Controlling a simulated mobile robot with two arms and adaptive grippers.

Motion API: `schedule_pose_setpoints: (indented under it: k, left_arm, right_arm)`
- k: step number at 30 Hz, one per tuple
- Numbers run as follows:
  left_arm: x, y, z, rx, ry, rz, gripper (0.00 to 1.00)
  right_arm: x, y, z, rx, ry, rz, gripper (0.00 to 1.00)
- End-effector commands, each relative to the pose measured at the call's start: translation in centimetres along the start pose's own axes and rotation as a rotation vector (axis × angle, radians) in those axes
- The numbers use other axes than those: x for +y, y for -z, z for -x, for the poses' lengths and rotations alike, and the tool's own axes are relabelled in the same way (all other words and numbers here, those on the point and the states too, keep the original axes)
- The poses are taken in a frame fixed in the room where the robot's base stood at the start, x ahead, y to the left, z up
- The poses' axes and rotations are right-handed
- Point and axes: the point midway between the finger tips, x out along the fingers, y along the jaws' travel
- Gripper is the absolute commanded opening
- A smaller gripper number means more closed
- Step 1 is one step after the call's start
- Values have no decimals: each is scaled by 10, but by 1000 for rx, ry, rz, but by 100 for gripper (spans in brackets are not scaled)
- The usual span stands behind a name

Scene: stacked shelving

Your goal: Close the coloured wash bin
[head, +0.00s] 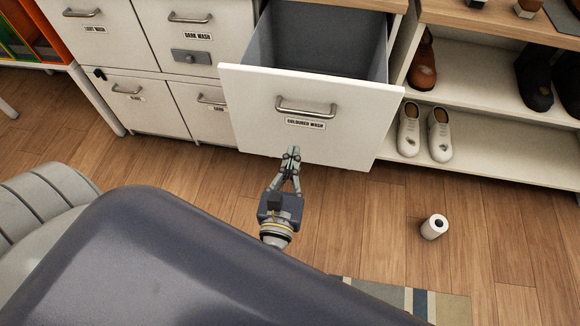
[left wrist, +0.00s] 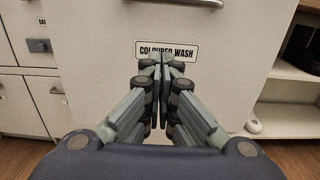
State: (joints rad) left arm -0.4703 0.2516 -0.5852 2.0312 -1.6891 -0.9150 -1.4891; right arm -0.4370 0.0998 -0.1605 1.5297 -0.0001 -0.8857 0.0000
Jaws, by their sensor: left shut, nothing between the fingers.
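The coloured wash bin (head: 340,125) is a white drawer-like bin pulled out from the cabinet, with its grey inside (head: 315,40) showing and looking empty. Its front has a metal handle (head: 306,106) and a "COLOURED WASH" label (head: 305,124). My left gripper (head: 291,153) is shut and empty in front of the lower part of the bin front, below the label. In the left wrist view the shut fingers (left wrist: 162,62) point at the bin front (left wrist: 225,60) and overlap the label's lower edge. I cannot tell whether they touch the front. My right gripper is not in view.
Closed white bins, one labelled "DARK WASH" (head: 195,25), stand to the left. An open shelf (head: 480,140) with shoes is at the right. A white roll (head: 434,227) stands on the wooden floor, near a striped mat (head: 450,305). The floor between is clear.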

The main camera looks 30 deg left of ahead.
Motion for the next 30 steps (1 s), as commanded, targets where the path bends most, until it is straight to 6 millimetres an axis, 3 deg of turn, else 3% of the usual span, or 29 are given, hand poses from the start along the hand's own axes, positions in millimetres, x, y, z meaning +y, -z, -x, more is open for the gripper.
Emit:
schedule_pose_setpoints:
  k: [6, 12, 30]
  left_arm:
    - [0, -1, -47, -2, 0, 2, 0]
    - [0, 1, -74, 1, 1, 2, 0]
    - [0, 1, -85, 3, 1, 2, 0]
  right_arm:
    - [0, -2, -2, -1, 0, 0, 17]
    - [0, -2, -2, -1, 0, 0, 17]
    - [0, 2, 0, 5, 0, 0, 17]
